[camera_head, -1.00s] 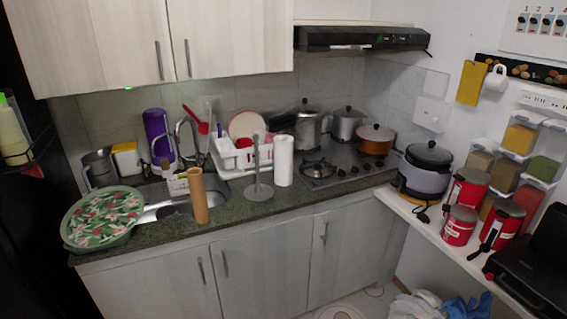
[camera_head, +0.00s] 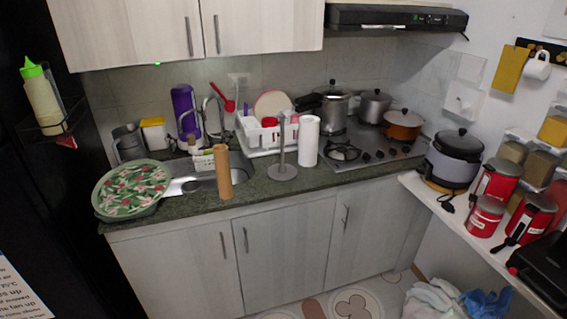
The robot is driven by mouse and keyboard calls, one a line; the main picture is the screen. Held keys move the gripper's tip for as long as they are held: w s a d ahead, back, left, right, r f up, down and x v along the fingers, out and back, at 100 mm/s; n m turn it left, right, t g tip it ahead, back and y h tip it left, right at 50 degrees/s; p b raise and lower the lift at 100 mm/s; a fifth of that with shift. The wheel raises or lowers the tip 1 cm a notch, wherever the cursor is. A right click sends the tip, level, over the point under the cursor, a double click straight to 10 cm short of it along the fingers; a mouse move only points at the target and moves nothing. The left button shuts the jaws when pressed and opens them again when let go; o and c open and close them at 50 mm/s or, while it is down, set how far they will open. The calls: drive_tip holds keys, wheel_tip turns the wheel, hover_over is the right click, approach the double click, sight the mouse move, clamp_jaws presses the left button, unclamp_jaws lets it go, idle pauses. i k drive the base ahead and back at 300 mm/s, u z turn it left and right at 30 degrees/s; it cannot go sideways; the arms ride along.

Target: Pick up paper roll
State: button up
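A white paper roll (camera_head: 308,141) stands upright on the dark green counter (camera_head: 262,195), close to the left edge of the stove. An empty grey holder (camera_head: 282,150) with an upright post and round base stands just left of it. A brown cardboard-coloured tube (camera_head: 222,172) stands upright near the counter's front edge, in front of the sink. My gripper is not in view.
A white dish rack (camera_head: 262,138) is behind the holder. A stove (camera_head: 365,147) with pots is to the right. A green patterned bowl (camera_head: 130,190) sits at the left end. A white bag (camera_head: 432,300) lies on the floor at lower right.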

sight(309, 125)
drive_tip(key=u, duration=0.15)
drive_tip(key=i, duration=1.35)
drive_tip(key=z, duration=1.05)
drive_tip(key=k, duration=0.15)
drive_tip(key=u, duration=3.05)
